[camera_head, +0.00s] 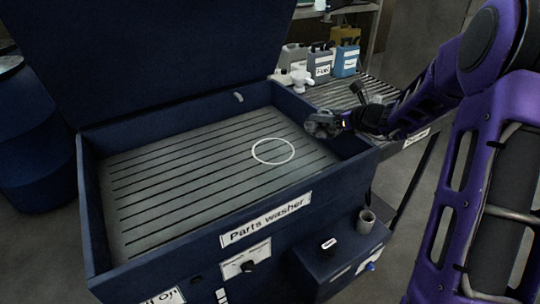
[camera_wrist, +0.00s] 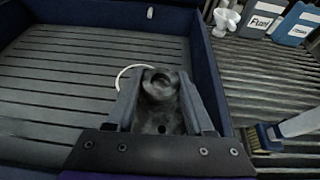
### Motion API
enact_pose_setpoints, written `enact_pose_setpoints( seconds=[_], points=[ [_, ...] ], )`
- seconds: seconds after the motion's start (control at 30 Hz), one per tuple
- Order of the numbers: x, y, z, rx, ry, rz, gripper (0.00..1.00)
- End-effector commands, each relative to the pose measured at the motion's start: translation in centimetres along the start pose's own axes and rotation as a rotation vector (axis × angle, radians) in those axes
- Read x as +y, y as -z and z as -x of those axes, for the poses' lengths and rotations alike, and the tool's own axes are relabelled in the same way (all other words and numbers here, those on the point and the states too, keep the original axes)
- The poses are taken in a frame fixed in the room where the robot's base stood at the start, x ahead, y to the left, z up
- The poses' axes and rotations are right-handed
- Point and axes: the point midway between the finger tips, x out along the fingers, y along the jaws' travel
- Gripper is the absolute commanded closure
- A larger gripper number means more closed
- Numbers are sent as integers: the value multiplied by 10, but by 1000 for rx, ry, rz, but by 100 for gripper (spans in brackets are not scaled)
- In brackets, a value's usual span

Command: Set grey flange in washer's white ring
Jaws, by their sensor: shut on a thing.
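The grey flange (camera_wrist: 161,88) is between my gripper's fingers in the wrist view, a dark round part with a collar and a holed plate. My gripper (camera_head: 332,124) is shut on the flange (camera_head: 318,124), above the right side of the parts washer (camera_head: 265,222) in the head view. The white ring (camera_head: 273,151) lies on the washer's slatted floor, to the left of and below the gripper in the head picture. In the wrist view the ring (camera_wrist: 122,76) is partly hidden behind the flange and the fingers.
The washer's side walls (camera_wrist: 207,72) and raised lid (camera_head: 150,55) bound the basin. A slatted bench (camera_head: 350,92) with bottles (camera_head: 320,62) stands to the right. A brush (camera_wrist: 285,132) lies on it. The basin's slatted floor (camera_head: 190,175) is clear.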

Motion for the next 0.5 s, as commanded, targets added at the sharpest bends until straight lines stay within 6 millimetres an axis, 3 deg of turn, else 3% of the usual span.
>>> enact_pose_setpoints(
  seconds=[0.03, 0.2, 0.33, 0.5],
  points=[
    [4, 0, -27, -3, -46, 22, 100],
    [19, -6, -100, -2, -181, 76, 100],
    [34, -5, -144, -2, -257, 108, 100],
    [48, -4, -177, -3, -312, 131, 100]
  ],
)
